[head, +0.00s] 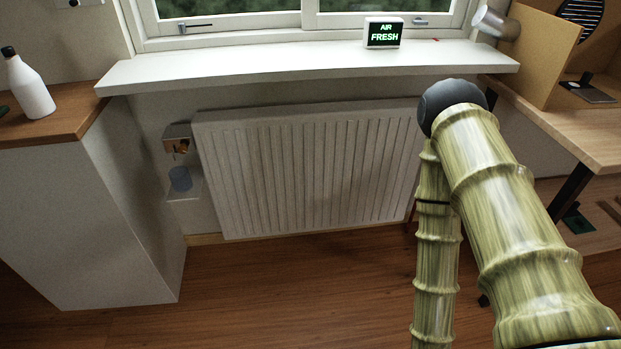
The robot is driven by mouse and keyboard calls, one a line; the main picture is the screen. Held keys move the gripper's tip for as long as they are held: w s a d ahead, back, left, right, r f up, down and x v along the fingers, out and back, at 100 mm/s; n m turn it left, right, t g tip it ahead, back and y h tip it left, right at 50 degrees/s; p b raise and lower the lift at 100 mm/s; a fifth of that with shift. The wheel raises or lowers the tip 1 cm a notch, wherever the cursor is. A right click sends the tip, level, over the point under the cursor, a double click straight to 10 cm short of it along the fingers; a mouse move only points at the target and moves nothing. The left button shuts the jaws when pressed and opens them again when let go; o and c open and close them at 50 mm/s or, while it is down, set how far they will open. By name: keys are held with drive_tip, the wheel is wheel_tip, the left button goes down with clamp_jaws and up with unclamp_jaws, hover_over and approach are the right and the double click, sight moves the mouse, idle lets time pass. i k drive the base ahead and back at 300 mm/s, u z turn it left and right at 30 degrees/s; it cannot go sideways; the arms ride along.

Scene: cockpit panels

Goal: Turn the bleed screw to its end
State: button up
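A white ribbed radiator (305,170) hangs on the wall below the window sill. At its upper left is a small metal-coloured housing (176,132) with an orange-brass part (181,147) in it, which looks like the bleed screw; it is too small to tell how far it is turned. A small blue-grey cup (180,179) stands on a white ledge (183,196) just below the brass part. My arm, green and bamboo-like with a dark round joint, is at the right, in front of the radiator's right end. My gripper is not in view.
A white cabinet (110,210) with a wooden top and a white bottle (28,84) stands at the left, close to the screw. The sill (290,66) juts out above, with a lit "AIR FRESH" sign (383,33). A wooden desk (570,130) is at the right. The floor in front is clear.

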sight(182, 149)
drive_tip(key=u, duration=0.55)
drive_tip(key=k, duration=1.3)
drive_tip(key=u, duration=1.4)
drive_tip(key=i, duration=1.1)
drive_tip(key=z, duration=0.6)
drive_tip(key=i, duration=0.45)
drive_tip(key=z, duration=0.55)
